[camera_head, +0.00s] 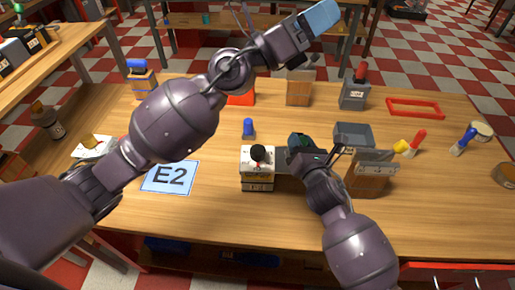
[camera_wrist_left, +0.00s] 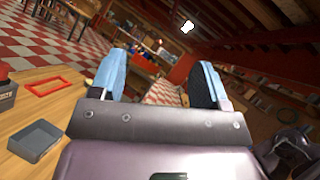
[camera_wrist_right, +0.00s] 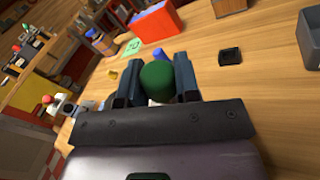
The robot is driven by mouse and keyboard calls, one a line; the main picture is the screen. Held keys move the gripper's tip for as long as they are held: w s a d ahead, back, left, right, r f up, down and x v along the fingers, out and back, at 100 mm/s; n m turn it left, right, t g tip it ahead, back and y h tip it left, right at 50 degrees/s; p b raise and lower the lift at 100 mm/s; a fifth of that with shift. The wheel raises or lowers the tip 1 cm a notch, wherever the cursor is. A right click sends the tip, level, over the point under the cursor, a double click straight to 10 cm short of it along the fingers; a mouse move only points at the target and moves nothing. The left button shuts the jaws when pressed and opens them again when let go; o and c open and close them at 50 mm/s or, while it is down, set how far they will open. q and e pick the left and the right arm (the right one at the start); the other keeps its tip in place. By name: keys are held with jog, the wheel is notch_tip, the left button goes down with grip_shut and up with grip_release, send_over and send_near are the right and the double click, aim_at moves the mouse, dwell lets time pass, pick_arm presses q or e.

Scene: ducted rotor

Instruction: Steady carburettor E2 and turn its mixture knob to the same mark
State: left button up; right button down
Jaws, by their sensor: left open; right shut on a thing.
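The carburettor (camera_head: 257,181) stands upright on the wooden table, with a white top over a yellowish and dark lower part. Its dark green, rounded mixture knob (camera_head: 258,153) is on top and also shows in the right wrist view (camera_wrist_right: 157,80). The mark on the knob is not readable. A blue E2 card (camera_head: 168,178) lies to its left.
A blue-topped item (camera_head: 248,128) stands just behind the carburettor. A grey tray (camera_head: 353,135) and a wooden block (camera_head: 368,178) are to the right. A red frame (camera_head: 415,108) lies farther back. My left arm crosses over the table's left part and hides some things.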

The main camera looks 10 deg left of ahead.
pick_arm(q)
jog(key=w+a+r+n+t+y, duration=0.1)
jog(key=w+r+n+t+y, duration=0.1)
jog(key=w+n+t+y, duration=0.85)
jog(key=n+g+y, duration=0.8)
jog(key=g+y, duration=0.3)
jog(key=g, duration=1)
send_near(258, 149)
jog(key=shift+m+t, duration=0.25)
jog(key=f, duration=1)
jog(key=shift+s+a+f, duration=0.1)
jog(key=shift+s, duration=0.1)
jog(key=shift+c, duration=0.4)
